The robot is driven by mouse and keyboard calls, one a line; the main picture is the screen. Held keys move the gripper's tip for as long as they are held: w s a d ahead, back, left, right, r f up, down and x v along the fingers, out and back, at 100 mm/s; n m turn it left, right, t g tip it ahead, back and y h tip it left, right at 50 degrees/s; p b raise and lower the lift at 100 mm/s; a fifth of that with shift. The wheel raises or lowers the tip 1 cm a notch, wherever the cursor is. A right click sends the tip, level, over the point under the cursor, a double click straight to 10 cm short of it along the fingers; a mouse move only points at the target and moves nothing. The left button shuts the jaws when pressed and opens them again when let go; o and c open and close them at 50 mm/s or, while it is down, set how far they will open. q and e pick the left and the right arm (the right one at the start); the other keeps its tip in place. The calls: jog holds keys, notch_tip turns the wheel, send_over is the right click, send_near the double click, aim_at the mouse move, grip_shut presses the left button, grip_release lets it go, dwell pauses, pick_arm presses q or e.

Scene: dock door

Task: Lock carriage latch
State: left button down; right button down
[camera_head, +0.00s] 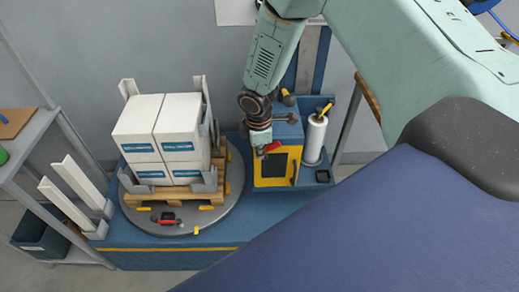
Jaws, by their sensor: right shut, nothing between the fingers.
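The blue and yellow carriage housing (270,172) with a dark front panel stands right of the turntable. A small red part (272,146), which looks like the latch handle, shows near its top. My right gripper (260,148) points down at the housing's upper left edge, right beside the red part. It is shut and empty. I cannot tell whether its fingers touch the red part, and the latch's exact position is too small to make out. A white film roll (316,138) stands upright at the housing's right. My left gripper is not in view.
White boxes (163,130) sit on a wooden pallet (187,190) on the round grey turntable (218,212). A red and black item (167,219) lies at the turntable's front. A grey shelf frame (30,160) stands at left. My own body covers the lower right.

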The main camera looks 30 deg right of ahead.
jog(key=shift+f+h, duration=0.15)
jog(key=shift+h, duration=0.15)
jog(key=f+g+h+b, duration=0.1)
jog(key=h+b, duration=0.1)
jog(key=f+g+h+b, duration=0.1)
jog(key=h+b, duration=0.1)
jog(key=f+g+h+b, duration=0.1)
jog(key=f+g+h, duration=0.1)
jog(key=shift+s+d+n+b, duration=0.25)
jog(key=shift+d+n+b, duration=0.05)
jog(key=shift+d+b, duration=0.1)
jog(key=shift+w+a+r, duration=0.1)
jog(key=shift+r, duration=0.05)
jog(key=shift+r+p, duration=0.65)
jog(key=shift+p, duration=0.05)
jog(key=shift+a, duration=0.15)
